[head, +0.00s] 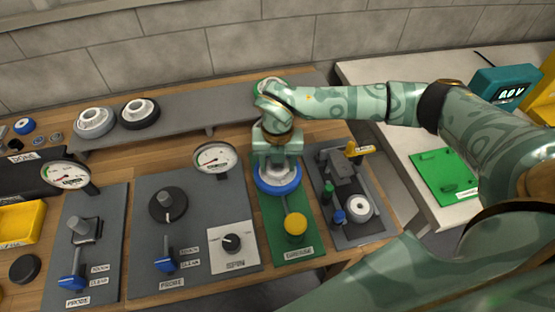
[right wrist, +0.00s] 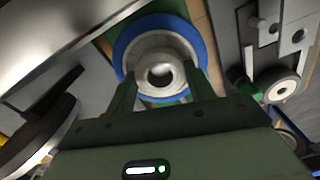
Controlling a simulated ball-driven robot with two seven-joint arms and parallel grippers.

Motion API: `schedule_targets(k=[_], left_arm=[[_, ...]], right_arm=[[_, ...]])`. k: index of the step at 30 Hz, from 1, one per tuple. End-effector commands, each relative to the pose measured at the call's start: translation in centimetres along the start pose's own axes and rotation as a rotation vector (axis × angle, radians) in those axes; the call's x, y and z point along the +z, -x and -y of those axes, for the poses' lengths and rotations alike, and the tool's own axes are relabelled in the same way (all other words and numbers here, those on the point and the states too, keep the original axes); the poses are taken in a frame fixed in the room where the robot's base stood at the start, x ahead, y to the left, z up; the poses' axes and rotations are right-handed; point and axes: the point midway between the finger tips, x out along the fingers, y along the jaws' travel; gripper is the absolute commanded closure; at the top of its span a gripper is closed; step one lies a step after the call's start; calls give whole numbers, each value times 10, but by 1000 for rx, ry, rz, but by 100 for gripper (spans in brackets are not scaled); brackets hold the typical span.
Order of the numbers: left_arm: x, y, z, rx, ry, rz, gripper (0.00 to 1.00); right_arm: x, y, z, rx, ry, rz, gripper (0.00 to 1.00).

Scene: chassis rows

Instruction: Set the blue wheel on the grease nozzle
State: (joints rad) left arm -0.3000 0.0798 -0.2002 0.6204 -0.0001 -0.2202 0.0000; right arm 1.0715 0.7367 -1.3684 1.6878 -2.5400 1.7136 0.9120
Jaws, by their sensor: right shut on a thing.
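The blue wheel (head: 278,188) has a blue rim and a pale grey hub. My right gripper (head: 277,158) points down and is shut on its hub, over the back part of the green grease panel (head: 307,236). In the right wrist view the two fingers (right wrist: 162,93) grip the hub of the wheel (right wrist: 127,48) from both sides, and a dark hole shows in its middle. The grease nozzle is hidden under the wheel and gripper. I cannot tell whether the wheel touches it. My left gripper is not in view.
A yellow-knobbed lever (head: 295,224) stands at the panel's front. A round gauge (head: 213,158) stands close left, and a dark fixture panel (head: 372,226) lies right. Two more wheels (head: 95,121) (head: 140,112) sit on the grey shelf (head: 195,115) behind.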

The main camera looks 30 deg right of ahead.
Motion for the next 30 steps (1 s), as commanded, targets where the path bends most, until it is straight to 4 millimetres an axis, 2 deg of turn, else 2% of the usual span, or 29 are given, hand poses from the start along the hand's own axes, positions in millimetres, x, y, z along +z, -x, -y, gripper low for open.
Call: schedule_targets(k=[6, 7, 9, 17, 20, 23, 30], left_arm=[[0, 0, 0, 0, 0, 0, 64], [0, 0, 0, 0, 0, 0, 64], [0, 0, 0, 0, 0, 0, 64], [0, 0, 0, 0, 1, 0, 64], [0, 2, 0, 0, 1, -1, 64], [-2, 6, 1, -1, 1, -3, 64], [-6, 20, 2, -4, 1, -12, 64]], right_arm=[[0, 0, 0, 1, 0, 1, 82], [0, 0, 0, 1, 0, 1, 41], [0, 0, 0, 1, 0, 1, 22], [0, 0, 0, -1, 0, 0, 21], [0, 5, 0, 1, 0, 1, 21], [1, 20, 0, 1, 0, 2, 21], [1, 85, 0, 3, 0, 5, 21]])
